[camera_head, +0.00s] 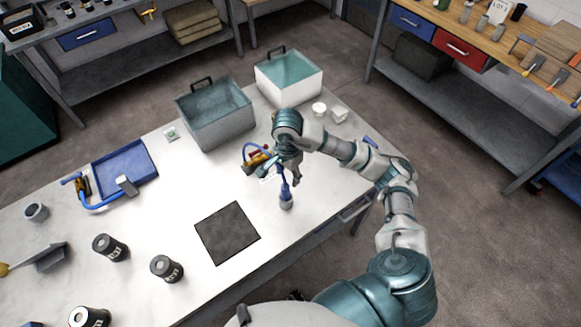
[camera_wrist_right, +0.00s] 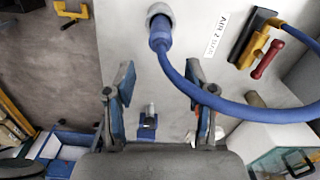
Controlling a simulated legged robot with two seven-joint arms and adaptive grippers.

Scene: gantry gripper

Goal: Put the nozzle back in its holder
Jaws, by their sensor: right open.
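A blue hose end (camera_head: 285,186) stands upright in a grey-blue cup (camera_head: 286,202) on the white table. In the wrist view the blue end (camera_wrist_right: 160,38) sits at a round grey cup (camera_wrist_right: 159,12), and its hose (camera_wrist_right: 230,102) curves off to the right. I cannot tell whether this end is the nozzle. My right gripper (camera_head: 281,173) is open and empty, just behind the cup. In the wrist view its fingers (camera_wrist_right: 163,100) are spread apart, with the hose running past the right finger. My left gripper is out of view.
A yellow-black valve with a red handle (camera_wrist_right: 258,52) lies beside the hose, near an "AIR 2 BAR" label (camera_wrist_right: 217,35). A small blue block (camera_wrist_right: 148,128) is at the table edge. Two tanks (camera_head: 216,115) (camera_head: 289,78), a dark mat (camera_head: 228,234) and black cans (camera_head: 166,268) surround the area.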

